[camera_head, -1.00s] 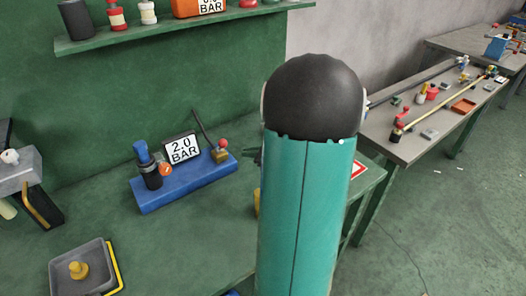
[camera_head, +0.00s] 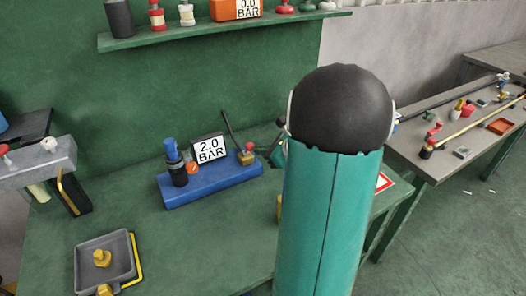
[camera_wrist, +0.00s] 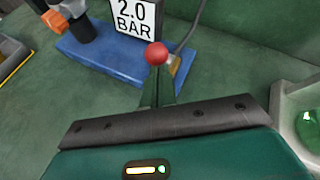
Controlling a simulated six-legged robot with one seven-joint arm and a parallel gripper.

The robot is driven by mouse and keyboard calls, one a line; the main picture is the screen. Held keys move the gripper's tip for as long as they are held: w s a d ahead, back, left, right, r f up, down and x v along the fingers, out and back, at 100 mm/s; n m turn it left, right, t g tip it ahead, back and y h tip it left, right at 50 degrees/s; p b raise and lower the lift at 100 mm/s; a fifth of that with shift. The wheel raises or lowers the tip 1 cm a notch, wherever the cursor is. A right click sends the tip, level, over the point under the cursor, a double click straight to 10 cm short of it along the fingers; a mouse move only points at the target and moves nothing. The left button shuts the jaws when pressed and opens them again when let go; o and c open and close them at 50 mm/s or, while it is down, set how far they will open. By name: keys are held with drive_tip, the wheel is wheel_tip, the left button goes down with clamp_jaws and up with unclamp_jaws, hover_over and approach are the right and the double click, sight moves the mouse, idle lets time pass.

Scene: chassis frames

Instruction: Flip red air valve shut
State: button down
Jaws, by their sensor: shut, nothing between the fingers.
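The red air valve (camera_head: 247,154) has a red ball knob on a brass body at the right end of a blue base (camera_head: 212,184). In the wrist view its red knob (camera_wrist: 156,54) is straight ahead of my fingers, and the brass body is partly hidden. My gripper (camera_wrist: 157,82) is shut and empty, its tips just below the knob in the picture. I cannot tell whether they touch it. In the head view my gripper (camera_head: 281,148) is just right of the valve, largely hidden by my arm.
A gauge plate reading 2.0 BAR (camera_head: 209,149) and a black, blue-topped fitting (camera_head: 175,163) share the blue base. A thin hose rises behind the valve. A grey tray (camera_head: 88,262) with brass parts lies front left. A shelf (camera_head: 180,37) holds more fittings above. The bench middle is clear.

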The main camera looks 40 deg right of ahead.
drive_tip(key=shift+w+r+g, duration=0.2)
drive_tip(key=shift+r+g, duration=0.1)
drive_tip(key=w+d+r+m+g+y, duration=0.1)
drive_tip(key=w+d+r+m+g, duration=0.1)
drive_tip(key=w+r+g, duration=0.3)
drive_tip(key=w+g, duration=0.1)
drive_tip(key=g, duration=0.2)
drive_tip(key=shift+w+y, duration=0.2)
drive_tip(key=shift+y, duration=0.2)
idle(0.8)
drive_tip(key=shift+f, duration=0.1)
drive_tip(key=w+d+v, duration=0.1)
drive_tip(key=v, duration=1.2)
drive_tip(key=shift+w+d, duration=0.15)
drive_tip(key=shift+w, duration=0.1)
